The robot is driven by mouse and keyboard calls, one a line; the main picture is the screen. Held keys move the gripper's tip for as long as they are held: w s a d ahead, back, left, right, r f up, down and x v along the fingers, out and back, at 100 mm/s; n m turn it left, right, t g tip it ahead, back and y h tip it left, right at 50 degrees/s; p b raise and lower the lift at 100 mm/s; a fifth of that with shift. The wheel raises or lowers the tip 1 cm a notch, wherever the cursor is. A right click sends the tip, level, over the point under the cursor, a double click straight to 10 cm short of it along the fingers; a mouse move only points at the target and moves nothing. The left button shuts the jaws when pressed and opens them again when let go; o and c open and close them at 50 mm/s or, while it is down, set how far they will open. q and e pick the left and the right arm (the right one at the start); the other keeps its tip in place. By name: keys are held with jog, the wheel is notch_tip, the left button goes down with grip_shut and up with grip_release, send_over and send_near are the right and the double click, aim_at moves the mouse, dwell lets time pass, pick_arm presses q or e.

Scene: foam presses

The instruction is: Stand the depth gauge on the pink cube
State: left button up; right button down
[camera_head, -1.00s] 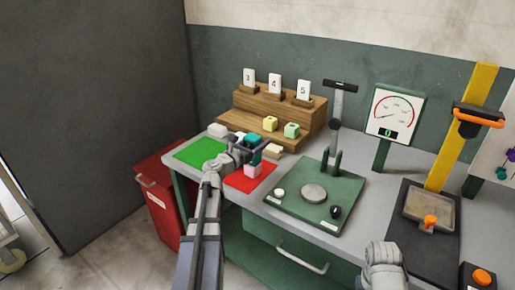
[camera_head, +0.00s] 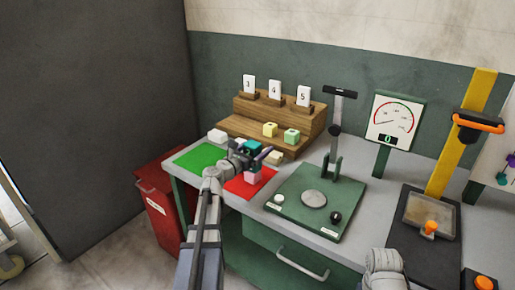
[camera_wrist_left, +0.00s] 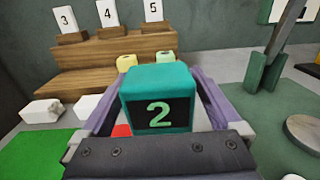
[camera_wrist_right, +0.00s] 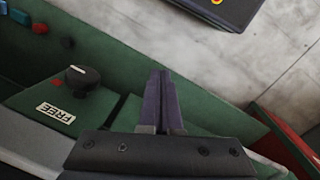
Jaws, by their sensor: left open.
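The teal depth gauge (camera_head: 253,146), with a "2" on its face, shows upright between the fingers of my left gripper (camera_head: 259,157). In the left wrist view the gauge (camera_wrist_left: 160,97) fills the middle, with the open fingers on both sides of it. The pink cube (camera_head: 252,178) sits on the red mat (camera_head: 240,190) directly below the gauge. The fingers hide the gauge's lower end, so I cannot tell whether it touches the cube. My right gripper (camera_wrist_right: 162,100) has its fingers together, empty, by a green panel with a dark knob.
Behind stands a wooden stepped rack (camera_head: 262,112) with numbered cards, a yellow cube (camera_head: 270,129) and a light green cube (camera_head: 291,135). A white block (camera_head: 217,135) stands by the green mat (camera_head: 200,156). The green press base (camera_head: 308,218) is to the right.

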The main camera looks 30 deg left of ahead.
pick_arm(q)
jog(key=s+a, duration=0.1)
jog(key=s, duration=1.1)
jog(key=shift+a, duration=0.2)
dwell(1.1)
